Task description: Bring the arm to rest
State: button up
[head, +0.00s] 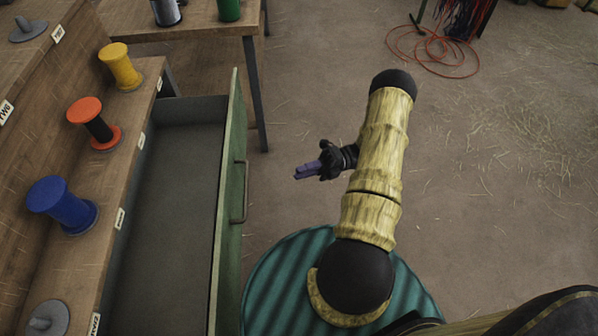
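My arm rises from the lower middle of the head view and bends at a dark joint, with its straw-coloured links over the floor.
The open drawer (233,210) is empty where visible. Blue (62,205), red-and-black (95,125) and yellow (121,67) spools stand on the wooden shelf at left, with a grey peg base (44,318) in front. A table (185,25) stands behind. An orange cord (435,55) lies on open floor.

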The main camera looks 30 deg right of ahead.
dwell(0.4)
jog(key=s+a+r+n+t+h, duration=0.1)
jog(key=s+a+r+n+h, duration=0.25)
jog(key=r+n+h, duration=1.05)
jog(key=s+a+r+n+t+h, duration=0.2)
jog(key=a+r+n+h, duration=0.35)
jog(key=n, duration=1.55)
notch_tip(320, 180, up, 20)
jog(key=p, duration=1.9)
jog(key=shift+w+d+p, duration=0.15)
jog(key=shift+w+p, duration=0.05)
jog(key=shift+p, duration=0.15)
